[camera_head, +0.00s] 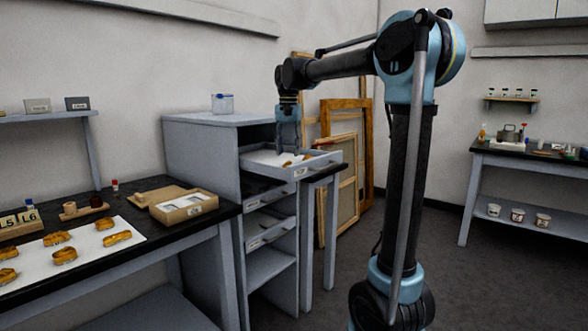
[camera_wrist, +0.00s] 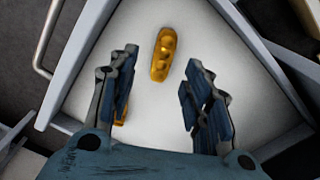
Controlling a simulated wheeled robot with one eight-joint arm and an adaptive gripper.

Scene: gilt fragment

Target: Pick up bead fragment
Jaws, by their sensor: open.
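A golden bead fragment (camera_wrist: 163,54) with rounded beads along it lies on the white lining of an open drawer, in the wrist view just beyond my fingertips and roughly midway between them. My gripper (camera_wrist: 157,72) is open with nothing between its fingers. A second golden piece (camera_wrist: 122,112) is mostly hidden behind the left finger. In the head view my gripper (camera_head: 289,142) hangs down over the pulled-out drawer (camera_head: 318,165), where small golden pieces (camera_head: 288,163) lie; I cannot tell there which is the bead fragment.
Wooden frames (camera_head: 345,150) lean near the drawer. A table at left holds several gilt pieces on a white sheet (camera_head: 85,262).

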